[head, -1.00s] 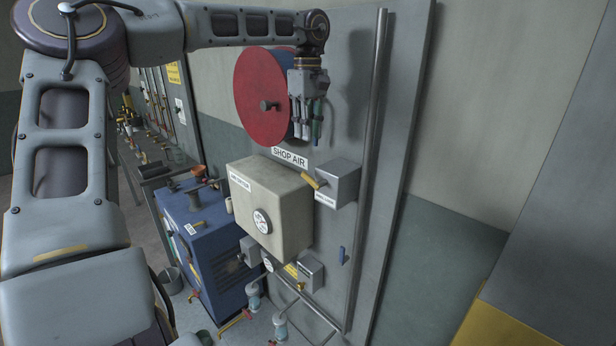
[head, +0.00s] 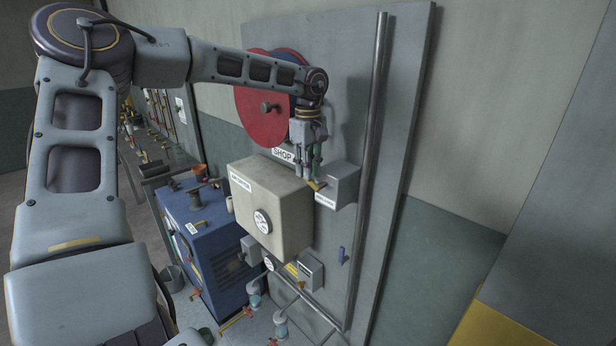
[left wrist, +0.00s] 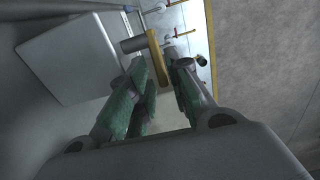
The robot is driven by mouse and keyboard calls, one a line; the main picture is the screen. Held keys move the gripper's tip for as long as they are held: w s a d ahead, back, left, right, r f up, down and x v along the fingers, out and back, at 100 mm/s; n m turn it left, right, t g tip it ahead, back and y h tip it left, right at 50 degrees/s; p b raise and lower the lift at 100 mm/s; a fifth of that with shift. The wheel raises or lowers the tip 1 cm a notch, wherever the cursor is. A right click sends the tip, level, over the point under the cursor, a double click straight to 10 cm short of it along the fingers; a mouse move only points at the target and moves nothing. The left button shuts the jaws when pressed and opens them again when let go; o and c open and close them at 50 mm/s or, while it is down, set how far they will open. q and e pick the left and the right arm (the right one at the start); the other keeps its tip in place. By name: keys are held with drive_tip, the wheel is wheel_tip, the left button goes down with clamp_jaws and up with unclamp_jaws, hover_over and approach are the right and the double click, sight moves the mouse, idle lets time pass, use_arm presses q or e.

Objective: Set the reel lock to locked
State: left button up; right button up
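The reel lock is a grey box (head: 342,186) on the wall panel, with a small yellow lever (head: 318,186) on its left side and a white label below, too small to read. In the left wrist view, the grey box (left wrist: 72,60) is at the left, and the yellow lever (left wrist: 157,55) shows near the fingertips on a metal shaft. My left gripper (head: 310,173) points down just above the lever. Its fingers (left wrist: 165,68) are apart, with the lever seen between their tips. I cannot tell whether they touch it. My right gripper is not in view.
The red hose reel (head: 262,110) is behind and above my left gripper. A beige box with a gauge (head: 272,205) stands out from the panel at lower left. A vertical pipe (head: 368,180) runs right of the lock. A blue lever (head: 343,256) sits below.

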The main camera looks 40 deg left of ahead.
sight(311, 183)
use_arm(q)
drive_tip(key=shift+f+p, duration=0.3)
drive_tip(key=shift+f, duration=1.3)
clamp_jaws()
